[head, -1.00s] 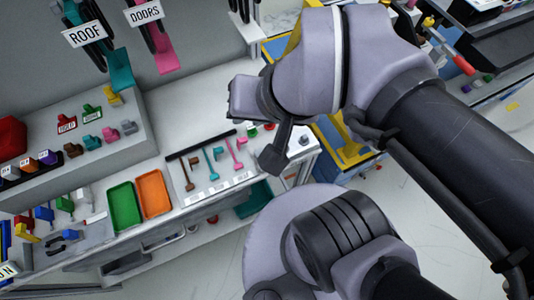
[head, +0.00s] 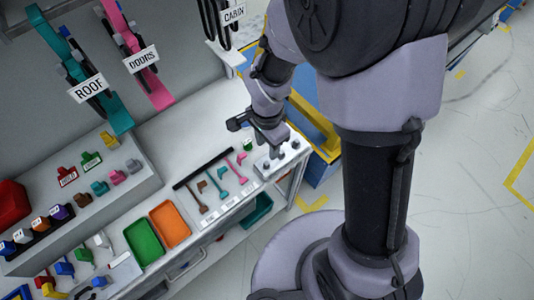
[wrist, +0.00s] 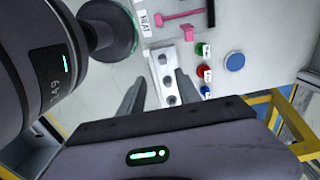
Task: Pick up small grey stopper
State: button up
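Several small grey stoppers stand in a row on a pale plate at the right end of the bench, one at the plate's right end (head: 295,144) and one at its left (head: 267,164). In the wrist view the row shows between my fingers, with one stopper near the middle (wrist: 167,81). My gripper (head: 275,151) is over this plate in the head view. In the wrist view my gripper (wrist: 162,74) is open, with a finger on either side of the row and nothing held. Its height above the stoppers is hard to judge.
Green, red and blue round pieces (wrist: 204,70) and a blue disc (wrist: 235,61) lie right of the row. Pink parts (wrist: 178,16) lie beyond. Orange (head: 170,224) and green (head: 144,242) trays sit left along the bench. A blue and yellow frame (head: 318,135) stands behind.

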jog(key=b, duration=0.1)
send_over(267, 163)
jog(key=f, duration=0.5)
jog(key=shift+s+f, duration=0.35)
jog(key=shift+f, duration=0.05)
jog(key=f+b, duration=0.1)
jog(key=f, duration=0.2)
jog(key=f+b, duration=0.1)
jog(key=f, duration=0.1)
jog(key=shift+w+a+f+b, duration=0.1)
jog(key=shift+w+f+b, duration=0.2)
jog(key=shift+w, duration=0.05)
jog(key=shift+r, duration=0.15)
jog(key=shift+c, duration=0.4)
grip_shut()
